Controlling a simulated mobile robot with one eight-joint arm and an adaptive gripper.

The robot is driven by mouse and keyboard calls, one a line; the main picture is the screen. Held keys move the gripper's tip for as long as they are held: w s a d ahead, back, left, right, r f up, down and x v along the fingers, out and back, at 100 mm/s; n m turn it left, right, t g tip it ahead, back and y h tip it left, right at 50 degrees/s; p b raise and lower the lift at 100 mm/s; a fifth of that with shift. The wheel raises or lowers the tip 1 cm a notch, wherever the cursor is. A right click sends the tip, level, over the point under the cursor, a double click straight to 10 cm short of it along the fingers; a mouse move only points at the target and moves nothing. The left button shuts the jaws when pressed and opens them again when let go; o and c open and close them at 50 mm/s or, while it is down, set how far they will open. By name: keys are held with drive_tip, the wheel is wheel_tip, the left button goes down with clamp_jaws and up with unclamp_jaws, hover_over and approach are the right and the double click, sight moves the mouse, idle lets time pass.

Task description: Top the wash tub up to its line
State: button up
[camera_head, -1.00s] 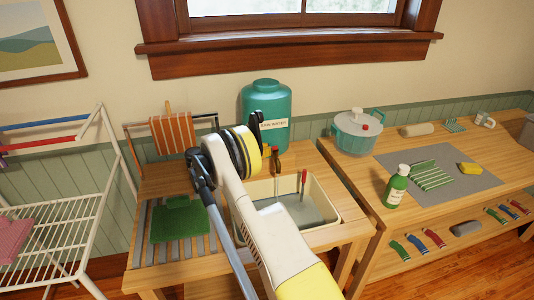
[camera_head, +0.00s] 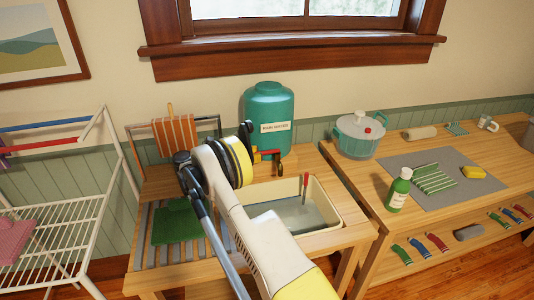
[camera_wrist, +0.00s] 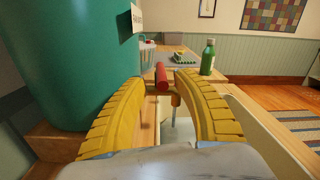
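The teal rain water container (camera_head: 268,105) stands upright behind the tub, its label facing forward. A tap with a red handle (camera_head: 278,154) sticks out low on its front. The cream wash tub (camera_head: 335,222) holds greyish water; a red-topped upright rod (camera_head: 305,183) stands in it. I cannot make out a fill line. My gripper (camera_wrist: 160,80) is open, its yellow fingers wide apart. In the wrist view the red handle (camera_wrist: 162,77) shows in the gap between the fingertips, with no clear contact. The container (camera_wrist: 65,65) fills the left side there. My arm hides the tub's left part.
A slatted board with a green cloth (camera_head: 178,224) lies left of the tub. A white drying rack (camera_head: 65,235) stands at left.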

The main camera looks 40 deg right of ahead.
drive_tip(key=v, duration=0.7)
drive_tip(key=shift+a, duration=0.1)
